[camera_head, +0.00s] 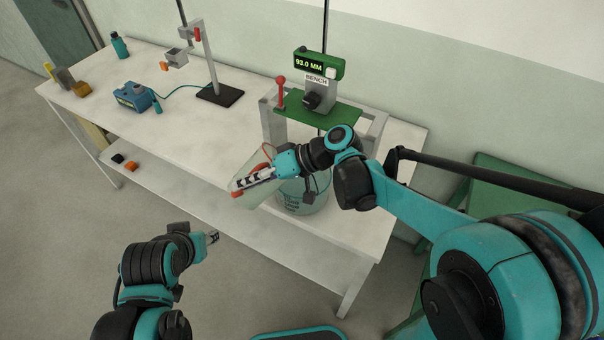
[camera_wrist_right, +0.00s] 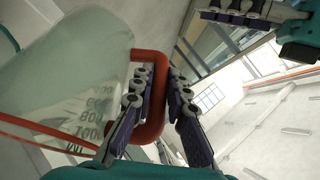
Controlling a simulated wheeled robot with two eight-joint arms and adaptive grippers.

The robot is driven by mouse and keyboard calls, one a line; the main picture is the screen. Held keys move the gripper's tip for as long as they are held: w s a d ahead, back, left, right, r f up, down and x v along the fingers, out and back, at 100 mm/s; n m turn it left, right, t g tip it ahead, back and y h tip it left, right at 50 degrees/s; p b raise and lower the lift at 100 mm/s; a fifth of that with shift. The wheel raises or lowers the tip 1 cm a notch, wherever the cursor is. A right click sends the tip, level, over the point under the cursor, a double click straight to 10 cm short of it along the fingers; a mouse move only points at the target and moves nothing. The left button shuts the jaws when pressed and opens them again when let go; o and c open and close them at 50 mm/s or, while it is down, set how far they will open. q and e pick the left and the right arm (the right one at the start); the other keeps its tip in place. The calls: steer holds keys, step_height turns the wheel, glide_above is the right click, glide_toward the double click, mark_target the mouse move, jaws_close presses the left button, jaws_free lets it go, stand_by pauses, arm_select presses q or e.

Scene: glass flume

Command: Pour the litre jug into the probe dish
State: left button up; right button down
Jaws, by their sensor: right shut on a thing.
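The litre jug (camera_head: 263,196) is a translucent vessel with a red rim line and red handle, held tilted above the bench. My right gripper (camera_head: 252,181) is shut on its handle. In the right wrist view the jug (camera_wrist_right: 75,65) fills the left side, with printed volume marks, and its red handle (camera_wrist_right: 150,125) runs between the fingers (camera_wrist_right: 158,100). The probe dish (camera_head: 308,208), a clear lettered vessel, stands under the green gauge stand, partly behind my right arm and the jug. I cannot tell its contents. My left gripper (camera_head: 212,237) is low, off the bench's front edge, apart from everything.
The gauge stand (camera_head: 335,109) has a green top, a "93.0 MM" display (camera_head: 318,64) and a red-knobbed lever (camera_head: 281,92). A clamp stand (camera_head: 220,95), a blue meter (camera_head: 132,96) and a teal bottle (camera_head: 119,45) stand farther left.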

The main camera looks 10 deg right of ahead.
steer(key=shift+w+d+r, duration=0.1)
steer(key=shift+d, duration=0.1)
steer(key=shift+w+d+r+y+b, duration=0.1)
steer(key=shift+d+r+y+b, duration=0.15)
steer(key=shift+r+y+b, duration=0.2)
steer(key=shift+w+d+r+y+b, duration=0.1)
steer(key=shift+d+r+y+b, duration=0.2)
steer(key=shift+r+y, duration=0.25)
stand_by(3.6)
stand_by(0.7)
